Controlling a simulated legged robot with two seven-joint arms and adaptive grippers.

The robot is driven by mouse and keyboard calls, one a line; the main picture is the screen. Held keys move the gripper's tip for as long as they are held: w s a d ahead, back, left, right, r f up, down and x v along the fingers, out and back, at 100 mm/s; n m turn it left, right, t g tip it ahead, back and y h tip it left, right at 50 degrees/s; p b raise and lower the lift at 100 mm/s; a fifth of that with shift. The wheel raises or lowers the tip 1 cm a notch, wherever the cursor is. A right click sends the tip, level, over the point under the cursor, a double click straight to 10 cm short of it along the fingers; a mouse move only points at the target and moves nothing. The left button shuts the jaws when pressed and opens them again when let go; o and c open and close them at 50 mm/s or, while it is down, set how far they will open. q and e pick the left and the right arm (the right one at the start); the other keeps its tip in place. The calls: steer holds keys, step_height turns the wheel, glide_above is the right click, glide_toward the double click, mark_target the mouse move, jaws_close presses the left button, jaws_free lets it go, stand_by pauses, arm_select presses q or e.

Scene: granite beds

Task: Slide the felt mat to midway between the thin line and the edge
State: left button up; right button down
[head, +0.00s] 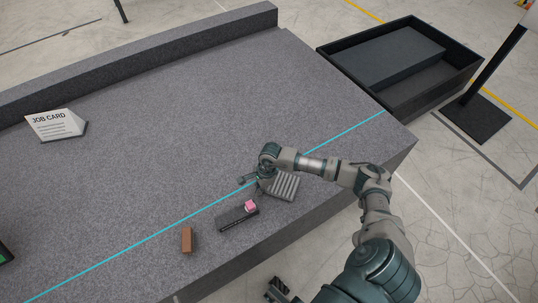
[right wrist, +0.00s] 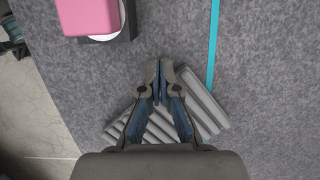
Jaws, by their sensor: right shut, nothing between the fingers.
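A grey ribbed slab (head: 285,188), which looks like the felt mat, lies flat on the granite, on the front-edge side of the thin cyan line (head: 338,136). A dark piece beyond the front edge, at the bottom, may be my left gripper (head: 278,290).
A dark bar (head: 237,220) carrying a pink block (head: 250,206) lies close left of the mat. A brown block (head: 187,240) is farther left. A job card (head: 55,124) stands at the back left. A black crate (head: 400,75) is off the right end.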

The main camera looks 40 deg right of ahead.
mark_target(269, 187)
steer(key=shift+s+d, duration=0.25)
steer(key=shift+d, duration=0.5)
steer(key=shift+s+d, duration=0.2)
steer(key=shift+d, duration=0.55)
steer(key=shift+s+d, duration=0.1)
steer(key=shift+d, duration=0.25)
steer(key=shift+s+d+b, duration=0.15)
steer(key=shift+d+b, duration=0.15)
steer(key=shift+d, duration=0.3)
steer(key=shift+d, duration=0.15)
stand_by(0.5)
steer(key=shift+a, duration=0.4)
